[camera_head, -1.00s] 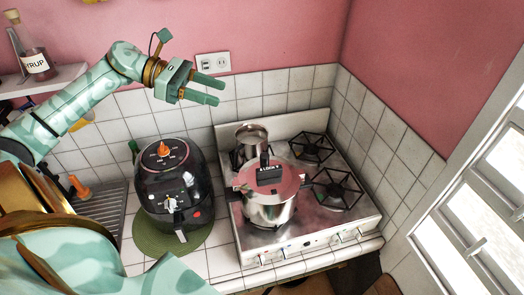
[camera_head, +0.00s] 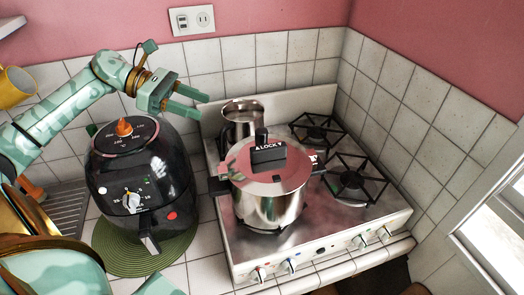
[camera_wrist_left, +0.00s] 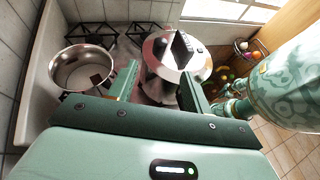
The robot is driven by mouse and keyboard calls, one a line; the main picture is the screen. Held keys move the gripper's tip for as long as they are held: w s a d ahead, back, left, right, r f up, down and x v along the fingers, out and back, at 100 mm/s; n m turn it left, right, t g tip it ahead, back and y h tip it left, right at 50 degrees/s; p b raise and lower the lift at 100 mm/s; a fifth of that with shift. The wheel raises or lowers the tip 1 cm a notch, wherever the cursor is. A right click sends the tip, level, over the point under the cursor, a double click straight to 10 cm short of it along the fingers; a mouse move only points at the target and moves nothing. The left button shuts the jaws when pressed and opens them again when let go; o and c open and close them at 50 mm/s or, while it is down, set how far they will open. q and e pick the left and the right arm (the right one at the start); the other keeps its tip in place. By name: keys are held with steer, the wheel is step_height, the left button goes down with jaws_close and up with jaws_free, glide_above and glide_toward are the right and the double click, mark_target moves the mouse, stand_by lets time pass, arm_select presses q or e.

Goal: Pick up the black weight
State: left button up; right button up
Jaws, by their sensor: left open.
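A silver pressure cooker (camera_head: 268,205) stands on the front left of the stove. A black block marked LOCK (camera_head: 268,156) sits on its lid, with a small black upright piece (camera_head: 262,136) just behind it. I cannot tell for sure which of these is the black weight. In the left wrist view a black upright part (camera_wrist_left: 183,46) shows on the lid (camera_wrist_left: 165,62). My left gripper (camera_head: 203,107) is open and empty, up and left of the cooker. In the left wrist view its fingers (camera_wrist_left: 158,76) frame the cooker's near side. My right gripper is not in view.
An open steel pot (camera_head: 243,112) stands behind the cooker and shows in the left wrist view (camera_wrist_left: 85,68). A black air fryer (camera_head: 140,180) stands on a green mat (camera_head: 115,255) to the left. Tiled walls bound the stove (camera_head: 345,215) behind and right.

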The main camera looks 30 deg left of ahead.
arm_select(q)
steer(key=f, duration=0.1)
steer(key=p, duration=0.2)
glide_toward(262, 129)
steer(key=x, duration=0.5)
steer(key=shift+a+f, duration=0.2)
steer(key=shift+f, duration=0.15)
steer(key=p+x, duration=0.2)
steer(key=x, duration=0.2)
steer(key=shift+d, duration=0.35)
steer(key=shift+w+d+f, duration=0.15)
steer(key=shift+d+f, duration=0.15)
steer(key=shift+a, duration=0.1)
steer(key=shift+c, duration=1)
steer(key=c, duration=0.8)
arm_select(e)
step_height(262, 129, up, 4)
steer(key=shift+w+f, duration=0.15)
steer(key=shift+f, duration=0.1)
